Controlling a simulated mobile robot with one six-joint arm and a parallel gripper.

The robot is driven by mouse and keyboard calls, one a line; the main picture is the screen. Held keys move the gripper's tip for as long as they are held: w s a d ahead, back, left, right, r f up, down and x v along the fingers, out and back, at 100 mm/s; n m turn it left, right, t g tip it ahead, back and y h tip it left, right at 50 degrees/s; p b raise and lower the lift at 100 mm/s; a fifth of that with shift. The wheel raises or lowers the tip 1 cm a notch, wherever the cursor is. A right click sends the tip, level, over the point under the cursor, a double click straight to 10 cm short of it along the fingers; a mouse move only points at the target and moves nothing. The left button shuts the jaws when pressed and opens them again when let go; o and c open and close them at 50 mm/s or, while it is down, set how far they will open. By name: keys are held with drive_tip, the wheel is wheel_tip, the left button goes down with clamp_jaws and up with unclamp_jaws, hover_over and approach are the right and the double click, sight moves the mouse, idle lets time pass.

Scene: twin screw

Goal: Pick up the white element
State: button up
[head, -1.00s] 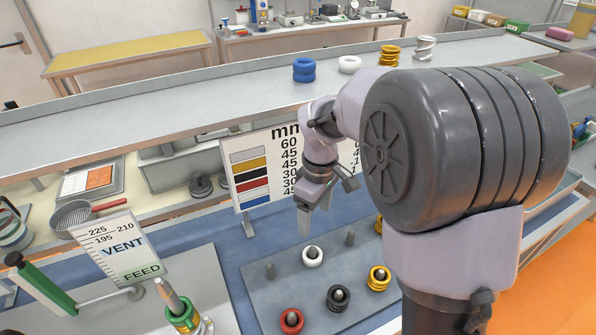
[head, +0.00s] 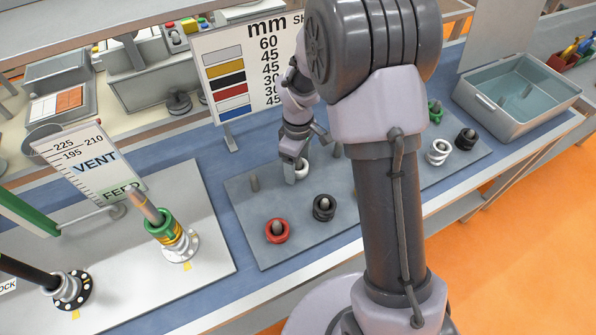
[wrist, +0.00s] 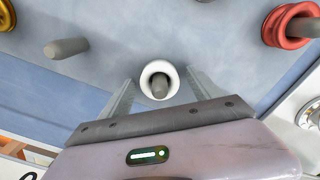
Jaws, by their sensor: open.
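The white element (wrist: 147,78) is a ring around a short grey peg, in the middle of the wrist view. In the head view the white element (head: 303,172) is partly hidden behind my finger. My gripper (wrist: 160,82) is open, with one finger to each side of the ring in the wrist view. The gripper (head: 299,168) reaches down to the ring in the head view. I cannot tell whether a finger touches it.
The grey plate (head: 247,220) also bears a red ring (head: 268,235) and a black ring (head: 320,215) at the front. A white coil (head: 438,158) and a grey bin (head: 484,110) are to the right.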

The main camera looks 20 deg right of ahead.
drive_tip(key=shift+f, duration=0.1)
drive_tip(key=c, duration=1.5)
